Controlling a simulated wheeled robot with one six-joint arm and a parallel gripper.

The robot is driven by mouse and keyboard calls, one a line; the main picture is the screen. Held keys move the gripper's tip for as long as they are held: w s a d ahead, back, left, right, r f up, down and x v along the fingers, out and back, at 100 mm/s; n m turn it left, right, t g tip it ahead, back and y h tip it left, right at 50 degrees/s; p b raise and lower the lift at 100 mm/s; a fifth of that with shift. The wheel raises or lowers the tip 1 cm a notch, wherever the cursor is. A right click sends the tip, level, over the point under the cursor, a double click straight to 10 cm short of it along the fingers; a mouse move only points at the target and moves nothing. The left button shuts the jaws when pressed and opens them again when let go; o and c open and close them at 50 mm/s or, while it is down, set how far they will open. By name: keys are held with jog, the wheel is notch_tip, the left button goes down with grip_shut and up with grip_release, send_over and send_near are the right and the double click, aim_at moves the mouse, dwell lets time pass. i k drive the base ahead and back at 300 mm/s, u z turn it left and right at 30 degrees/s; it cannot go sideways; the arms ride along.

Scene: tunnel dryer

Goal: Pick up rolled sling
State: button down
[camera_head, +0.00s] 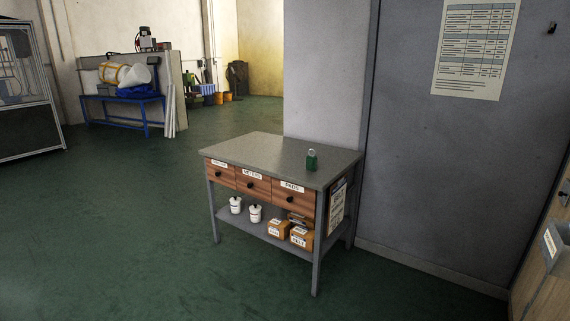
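I cannot make out a rolled sling for certain. On a blue bench (125,100) at the far left back lie a yellow-and-white rolled bundle (110,73), a white rounded object (135,75) and a blue heap (140,91). They are too small to tell whether one is the sling. A small green object with a pale ring-like top (311,160) stands on the grey worktable (265,148) in the middle. My gripper is not in view.
The worktable has labelled wooden drawers (252,186), with white tubs (255,213) and cardboard boxes (278,230) on its lower shelf. A grey wall (440,170) stands close behind it. Green floor (110,220) is open to the left. A glazed machine (25,95) stands far left.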

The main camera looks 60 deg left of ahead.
aim_at(311, 162)
jog(key=u, duration=2.25)
jog(key=i, duration=2.05)
jog(key=z, duration=0.2)
jog(key=i, duration=1.5)
jog(key=z, duration=0.15)
